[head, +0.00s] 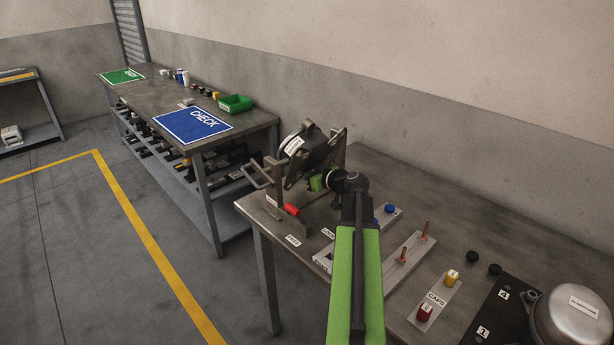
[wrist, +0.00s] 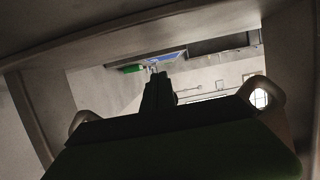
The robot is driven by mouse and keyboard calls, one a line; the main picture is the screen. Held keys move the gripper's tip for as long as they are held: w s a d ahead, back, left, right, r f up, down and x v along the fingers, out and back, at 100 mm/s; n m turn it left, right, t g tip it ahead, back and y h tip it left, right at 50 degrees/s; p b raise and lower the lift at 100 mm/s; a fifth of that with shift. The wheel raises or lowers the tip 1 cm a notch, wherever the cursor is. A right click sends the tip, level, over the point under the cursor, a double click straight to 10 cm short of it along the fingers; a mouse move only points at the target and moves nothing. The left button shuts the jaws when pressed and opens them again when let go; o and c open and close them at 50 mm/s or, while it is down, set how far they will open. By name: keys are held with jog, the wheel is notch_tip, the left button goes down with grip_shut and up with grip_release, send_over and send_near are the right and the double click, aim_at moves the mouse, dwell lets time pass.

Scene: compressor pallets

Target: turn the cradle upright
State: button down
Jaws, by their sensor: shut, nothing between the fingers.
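The cradle (head: 338,139) is a grey metal frame at the near table's far left end. It carries a dark round compressor (head: 313,149) with a white label, and both look tilted. My gripper (head: 317,183) is at the cradle's lower right side, partly hidden by my dark wrist. In the wrist view my gripper (wrist: 157,88) is shut and empty, its fingers together inside a wide frame opening (wrist: 35,100). I cannot tell whether the fingers touch the frame.
Pegs (head: 403,254), caps (head: 425,312) and another compressor (head: 574,318) stand to the right. The second bench has a blue CHECK mat (head: 193,124) and green bin (head: 235,103). The floor is clear.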

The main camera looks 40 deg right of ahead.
dwell(0.6)
jog(key=shift+s+r, duration=0.15)
jog(key=shift+s, duration=0.05)
jog(key=p+v, duration=0.5)
jog(key=v, duration=1.2)
